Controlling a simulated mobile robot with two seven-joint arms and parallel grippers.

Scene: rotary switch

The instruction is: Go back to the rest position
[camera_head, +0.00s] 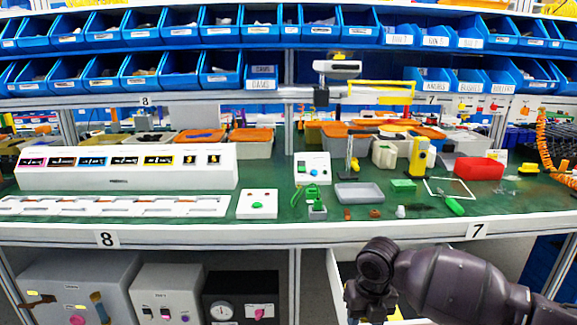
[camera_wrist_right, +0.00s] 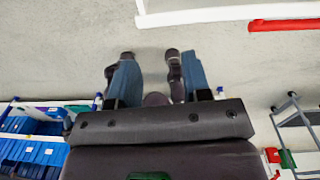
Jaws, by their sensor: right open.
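My right arm comes in from the lower right in the head view. Its gripper (camera_head: 370,303) points down in front of the bench's front edge, with nothing seen in it. In the right wrist view the two fingers (camera_wrist_right: 148,72) are apart, with bare grey floor beyond them. A black box with a round gauge and a pink knob (camera_head: 258,311) is under the bench, left of my right gripper and apart from it. A light box (camera_head: 166,292) with several small knobs stands beside it. My left gripper is not in view.
The green-topped bench (camera_head: 275,222) runs across in front of me. It holds a white panel (camera_head: 125,167), a grey tray (camera_head: 359,193) and a red bin (camera_head: 479,168). A grey cabinet (camera_head: 78,285) is at lower left. Blue bins fill the shelves above.

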